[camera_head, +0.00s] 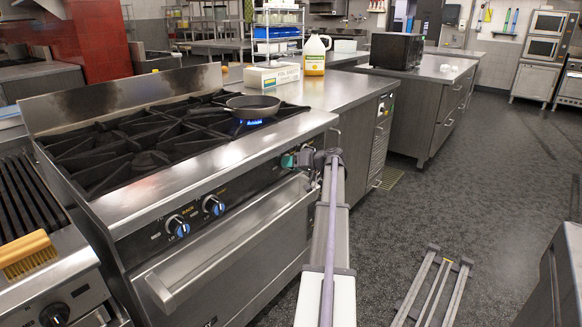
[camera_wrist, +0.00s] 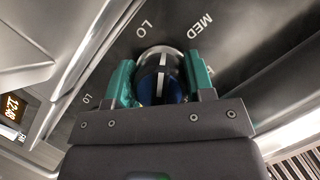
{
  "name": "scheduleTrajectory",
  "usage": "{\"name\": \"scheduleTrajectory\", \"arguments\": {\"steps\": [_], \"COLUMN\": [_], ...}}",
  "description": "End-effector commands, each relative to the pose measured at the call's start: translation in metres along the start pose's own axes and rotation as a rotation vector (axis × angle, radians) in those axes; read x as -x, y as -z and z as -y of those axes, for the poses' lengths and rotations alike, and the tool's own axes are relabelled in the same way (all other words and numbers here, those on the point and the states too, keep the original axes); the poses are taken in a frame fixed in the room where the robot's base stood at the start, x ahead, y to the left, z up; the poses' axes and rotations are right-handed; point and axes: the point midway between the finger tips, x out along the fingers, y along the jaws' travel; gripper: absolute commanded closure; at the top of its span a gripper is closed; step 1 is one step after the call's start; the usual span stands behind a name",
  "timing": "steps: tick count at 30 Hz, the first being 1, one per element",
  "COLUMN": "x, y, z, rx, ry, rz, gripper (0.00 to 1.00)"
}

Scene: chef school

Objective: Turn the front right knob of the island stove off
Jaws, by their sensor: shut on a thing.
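The island stove (camera_head: 215,190) has a steel front panel with knobs below several black burner grates. A small pan (camera_head: 252,106) sits on the front right burner, with a blue flame under it. My gripper (camera_head: 289,161) is at the right end of the panel, over the front right knob, which it hides in the head view. In the wrist view, its green fingers (camera_wrist: 160,84) are closed on both sides of the blue and black knob (camera_wrist: 160,76). LO and MED marks show around the knob.
Two other knobs (camera_head: 197,215) sit further left on the panel. The oven door handle (camera_head: 225,255) sticks out below. A jug (camera_head: 315,56) and a white box (camera_head: 272,76) stand on the counter behind. The floor (camera_head: 420,200) to the right is mostly clear.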

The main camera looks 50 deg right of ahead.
Motion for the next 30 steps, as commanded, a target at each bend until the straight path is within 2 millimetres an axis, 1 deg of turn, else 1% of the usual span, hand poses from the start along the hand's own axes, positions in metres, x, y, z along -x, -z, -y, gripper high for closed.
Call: {"name": "scheduleTrajectory", "arguments": {"steps": [5, 30], "x": [-0.0007, -0.0002], "y": [-0.0025, -0.0020], "z": [-0.0017, 0.0006], "rx": [-0.152, -0.890], "ry": [0.063, 0.367], "rz": [0.003, 0.002], "gripper": [0.75, 0.75]}}
